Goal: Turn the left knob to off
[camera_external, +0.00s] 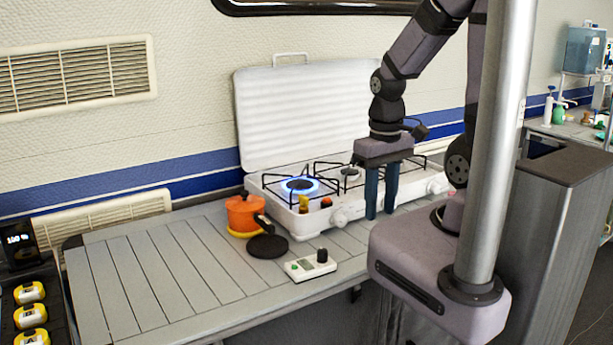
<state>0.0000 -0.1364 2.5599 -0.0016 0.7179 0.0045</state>
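The right burner (350,174) shows no flame. Another knob (435,188) is at the front right. My gripper (379,216) points down in front of the stove, to the right of the left knob and apart from it. Its two blue fingers have a narrow gap with nothing visible between them.
An orange pot (243,213) stands left of the stove, with a black round piece (267,246) in front. A white box with a black knob (310,266) lies near the counter's front edge. The counter's left side is clear.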

